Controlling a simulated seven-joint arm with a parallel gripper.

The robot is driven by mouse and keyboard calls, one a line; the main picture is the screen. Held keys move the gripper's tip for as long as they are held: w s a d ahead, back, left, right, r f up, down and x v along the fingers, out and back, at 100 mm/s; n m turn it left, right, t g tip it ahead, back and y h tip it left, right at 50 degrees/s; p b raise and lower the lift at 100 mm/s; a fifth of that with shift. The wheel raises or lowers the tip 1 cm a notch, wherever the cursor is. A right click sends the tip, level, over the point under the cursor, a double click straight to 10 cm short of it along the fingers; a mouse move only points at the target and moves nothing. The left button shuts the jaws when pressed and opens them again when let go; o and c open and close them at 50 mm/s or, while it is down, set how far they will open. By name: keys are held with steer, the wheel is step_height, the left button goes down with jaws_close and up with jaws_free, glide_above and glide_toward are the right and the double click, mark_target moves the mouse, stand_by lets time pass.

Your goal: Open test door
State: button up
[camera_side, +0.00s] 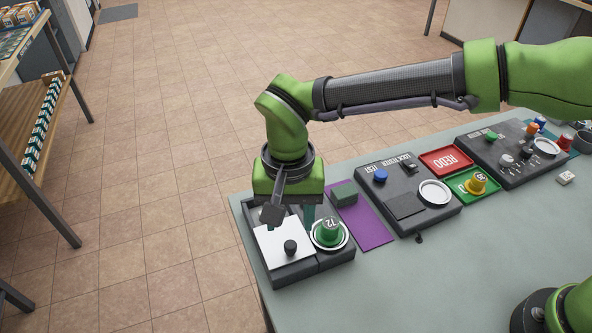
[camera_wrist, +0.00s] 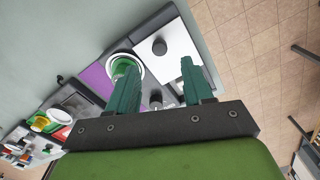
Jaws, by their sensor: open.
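The white door panel (camera_side: 270,250) lies on a dark box (camera_side: 300,275) at the front left corner of the table. A black knob (camera_side: 290,247) stands on it. In the wrist view I see the white panel (camera_wrist: 182,40) and its knob (camera_wrist: 159,46) ahead of the fingertips. My gripper (camera_side: 291,218) is above the box's back part, fingers pointing down, open and empty. Its two teal fingers show spread in the wrist view (camera_wrist: 156,66). A second dark round part (camera_wrist: 155,98) shows between the fingers, partly hidden by the gripper.
A green piece marked 72 (camera_side: 331,229) sits in a white ring on the same box, close beside my gripper. A purple mat (camera_side: 370,228) with a green block (camera_side: 344,193) lies to the right, then a dark panel (camera_side: 405,205). The table front (camera_side: 440,285) is clear.

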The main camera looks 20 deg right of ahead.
step_height(320, 180, up, 10)
stand_by(0.3)
steer(key=s+d+r+t+y, duration=0.1)
steer(key=s+d+t, duration=0.2)
steer(key=d, duration=1.3)
steer(key=s+d+r+t+y, duration=0.1)
steer(key=s+d+t, duration=0.3)
steer(key=d, duration=1.2)
steer(key=s, duration=0.3)
steer(key=shift+s+d+n, duration=0.15)
steer(key=shift+d+n, duration=0.15)
steer(key=shift+d, duration=0.1)
